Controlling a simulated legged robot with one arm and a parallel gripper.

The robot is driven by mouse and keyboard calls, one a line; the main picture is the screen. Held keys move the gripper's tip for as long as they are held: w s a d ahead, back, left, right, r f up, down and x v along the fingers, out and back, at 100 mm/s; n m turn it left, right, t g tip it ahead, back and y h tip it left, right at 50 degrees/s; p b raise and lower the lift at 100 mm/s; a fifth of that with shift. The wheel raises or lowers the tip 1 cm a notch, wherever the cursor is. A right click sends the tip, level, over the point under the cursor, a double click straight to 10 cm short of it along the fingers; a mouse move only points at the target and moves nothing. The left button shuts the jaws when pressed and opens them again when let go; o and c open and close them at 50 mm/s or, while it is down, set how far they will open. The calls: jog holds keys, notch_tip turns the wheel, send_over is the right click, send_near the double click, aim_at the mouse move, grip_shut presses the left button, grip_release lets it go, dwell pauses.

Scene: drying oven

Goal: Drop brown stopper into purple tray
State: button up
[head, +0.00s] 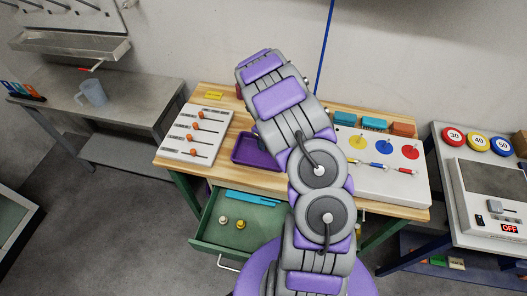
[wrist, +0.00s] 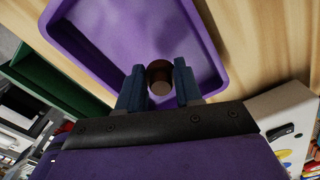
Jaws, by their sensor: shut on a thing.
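The purple tray (head: 257,151) lies on the wooden workbench, partly hidden behind my arm in the head view. In the wrist view the tray (wrist: 92,22) fills the upper middle, with its raised rim around it. My gripper (wrist: 159,80) is shut on the brown stopper (wrist: 160,76), which sits between its two dark fingers. The stopper is seen over the tray's floor, near the tray's lower rim in the wrist view. How high it is above the floor I cannot tell. My gripper and the stopper are hidden in the head view.
A white panel with orange-knobbed sliders (head: 196,135) stands left of the tray. A white panel with coloured discs (head: 378,170) is on the right of the bench. An open green drawer (head: 215,238) below holds two small stoppers (head: 240,225) and a blue strip.

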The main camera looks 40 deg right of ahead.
jog(key=shift+a+f, duration=0.2)
jog(key=shift+f, duration=0.45)
jog(key=shift+a, duration=0.2)
jog(key=o, duration=1.1)
jog(key=shift+d+f, duration=0.1)
jog(key=shift+d, duration=0.15)
notch_tip(320, 180, up, 17)
jog(key=shift+r+p, duration=0.15)
jog(key=shift+p, duration=0.6)
jog(key=shift+d, duration=0.1)
